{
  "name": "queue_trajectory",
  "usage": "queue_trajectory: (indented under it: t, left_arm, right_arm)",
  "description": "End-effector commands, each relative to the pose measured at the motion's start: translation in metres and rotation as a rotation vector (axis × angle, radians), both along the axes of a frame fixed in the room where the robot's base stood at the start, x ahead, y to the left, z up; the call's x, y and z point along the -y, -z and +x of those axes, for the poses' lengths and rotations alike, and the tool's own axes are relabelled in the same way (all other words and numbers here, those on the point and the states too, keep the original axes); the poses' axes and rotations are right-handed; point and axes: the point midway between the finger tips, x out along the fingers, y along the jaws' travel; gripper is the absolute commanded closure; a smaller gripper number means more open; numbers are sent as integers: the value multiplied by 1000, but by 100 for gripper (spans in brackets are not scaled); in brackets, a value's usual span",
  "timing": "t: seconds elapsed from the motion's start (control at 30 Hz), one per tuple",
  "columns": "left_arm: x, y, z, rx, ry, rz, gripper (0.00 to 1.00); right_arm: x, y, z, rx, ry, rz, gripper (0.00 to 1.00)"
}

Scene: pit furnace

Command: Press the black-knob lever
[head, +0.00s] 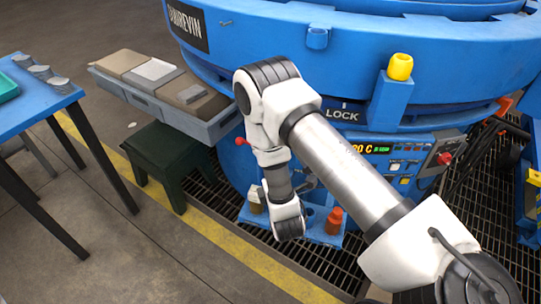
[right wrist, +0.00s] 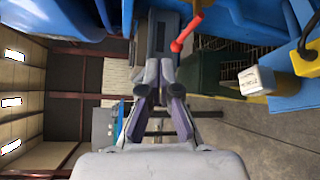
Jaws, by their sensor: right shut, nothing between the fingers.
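I cannot make out a black-knob lever in either view; my right arm covers part of the furnace front. A red-knob lever (head: 240,141) sticks out from the blue furnace (head: 355,50), left of my right forearm. It also shows in the right wrist view (right wrist: 187,36), above and right of the fingers, apart from them. My right gripper (right wrist: 161,72) is shut and empty. In the head view its fingers are hidden behind my wrist, in front of the furnace. My left gripper is in neither view.
A control panel (head: 428,150) with a red button is right of my arm. A small shelf (head: 315,238) holds an orange-red bottle (head: 334,220). A dark green stool (head: 170,160), a grey tray bench (head: 215,125) and a blue table (head: 45,100) stand left.

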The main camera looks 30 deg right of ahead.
Motion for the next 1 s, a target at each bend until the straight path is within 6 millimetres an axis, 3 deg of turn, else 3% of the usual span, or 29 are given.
queue_trajectory:
  t: [0.43,0.7,1.0]
  left_arm:
    - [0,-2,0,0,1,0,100]
    - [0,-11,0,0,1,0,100]
    - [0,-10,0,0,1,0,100]
  right_arm:
    - [34,12,84,3,2,1,100]
    - [61,2,62,-2,2,2,100]
    - [63,2,60,-1,0,1,100]
